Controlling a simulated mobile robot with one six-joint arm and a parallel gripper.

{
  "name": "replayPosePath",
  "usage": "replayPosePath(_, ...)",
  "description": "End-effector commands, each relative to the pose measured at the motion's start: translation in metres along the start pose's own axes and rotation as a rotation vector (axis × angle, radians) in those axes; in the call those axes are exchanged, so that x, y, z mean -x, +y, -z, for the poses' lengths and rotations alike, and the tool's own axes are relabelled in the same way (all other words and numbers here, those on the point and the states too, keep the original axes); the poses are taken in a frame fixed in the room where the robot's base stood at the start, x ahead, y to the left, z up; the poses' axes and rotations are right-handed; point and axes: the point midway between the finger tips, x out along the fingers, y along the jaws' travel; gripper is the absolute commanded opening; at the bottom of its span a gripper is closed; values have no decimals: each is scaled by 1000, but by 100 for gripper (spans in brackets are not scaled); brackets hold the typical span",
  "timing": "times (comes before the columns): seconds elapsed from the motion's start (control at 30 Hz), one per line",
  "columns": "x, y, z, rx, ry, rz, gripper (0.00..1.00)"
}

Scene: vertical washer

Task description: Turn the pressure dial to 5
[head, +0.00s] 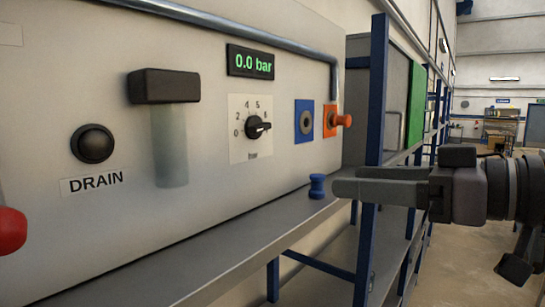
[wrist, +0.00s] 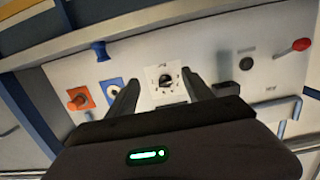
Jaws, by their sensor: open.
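The pressure dial (head: 257,127) is a black knob on a white numbered plate marked "bar", on the grey panel. A pale mark on the knob points to the right in the head view. The green readout (head: 250,62) above it shows 0.0 bar. My gripper (head: 343,188) is open and empty, in front of the panel and apart from the dial, lower right of it in the head view. In the wrist view the dial (wrist: 167,79) appears upside down, between the two spread fingers (wrist: 160,84). The finger gap looks wider than the knob.
Right of the dial are a blue plate with a grey ring (head: 306,122) and an orange fitting (head: 338,120). A blue spool-shaped piece (head: 317,186) stands on the metal ledge (head: 200,262). Left are a sight tube (head: 169,148), a DRAIN button (head: 93,143) and a red knob (head: 10,230).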

Motion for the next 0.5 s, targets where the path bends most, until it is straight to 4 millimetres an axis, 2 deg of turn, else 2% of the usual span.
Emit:
replayPosePath(0.03, 10, 5, 33, 72, 49, -2, 60)
replayPosePath(0.1, 17, 6, 52, 151, 99, 0, 60)
replayPosePath(0.17, 16, 6, 57, 181, 116, 2, 60)
replayPosePath(0.27, -2, 4, 58, 185, 118, 9, 60)
replayPosePath(0.5, -75, 2, 67, 181, 115, 11, 60)
